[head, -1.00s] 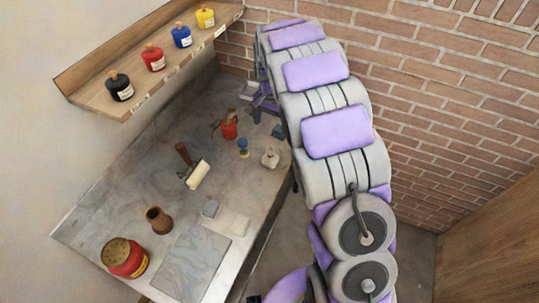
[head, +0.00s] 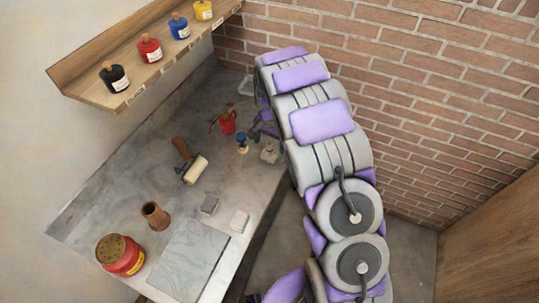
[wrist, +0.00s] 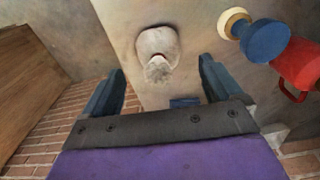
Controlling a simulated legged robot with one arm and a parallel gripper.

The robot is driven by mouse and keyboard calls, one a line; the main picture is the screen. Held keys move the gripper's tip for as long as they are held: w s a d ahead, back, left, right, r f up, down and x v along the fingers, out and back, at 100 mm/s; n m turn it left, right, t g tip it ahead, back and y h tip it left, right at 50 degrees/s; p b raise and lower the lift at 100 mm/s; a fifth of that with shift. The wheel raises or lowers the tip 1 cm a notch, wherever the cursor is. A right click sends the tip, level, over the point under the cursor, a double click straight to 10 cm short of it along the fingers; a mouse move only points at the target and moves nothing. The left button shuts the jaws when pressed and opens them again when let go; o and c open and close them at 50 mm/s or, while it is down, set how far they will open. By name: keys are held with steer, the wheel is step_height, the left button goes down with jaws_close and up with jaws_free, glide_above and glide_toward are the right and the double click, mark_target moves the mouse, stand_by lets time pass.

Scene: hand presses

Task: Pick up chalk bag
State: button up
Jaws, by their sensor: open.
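The chalk bag is a small off-white pouch with a knotted top (head: 270,154), standing near the right edge of the grey table. In the wrist view the chalk bag (wrist: 158,48) is beyond the fingertips, roughly centred between them. My gripper (wrist: 160,82) is open and empty, with one blue-grey finger on each side. It is apart from the bag. In the head view my gripper is just behind the bag, partly hidden by my arm.
A blue stamp with a pale knob (head: 242,143) and a red pot (head: 228,122) stand close left of the bag. A roller (head: 190,165), grey block (head: 209,205), white block (head: 240,221), brown cup (head: 154,215) and red can (head: 120,255) are further off. A brick wall (head: 430,100) stands behind.

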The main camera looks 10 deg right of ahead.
mark_target(269, 151)
step_height(269, 151, down, 5)
steer(key=shift+s+a+b, duration=0.1)
steer(key=shift+s+b, duration=0.05)
steer(key=shift+b, duration=0.55)
steer(key=shift+r, duration=0.1)
steer(key=c, duration=1.2)
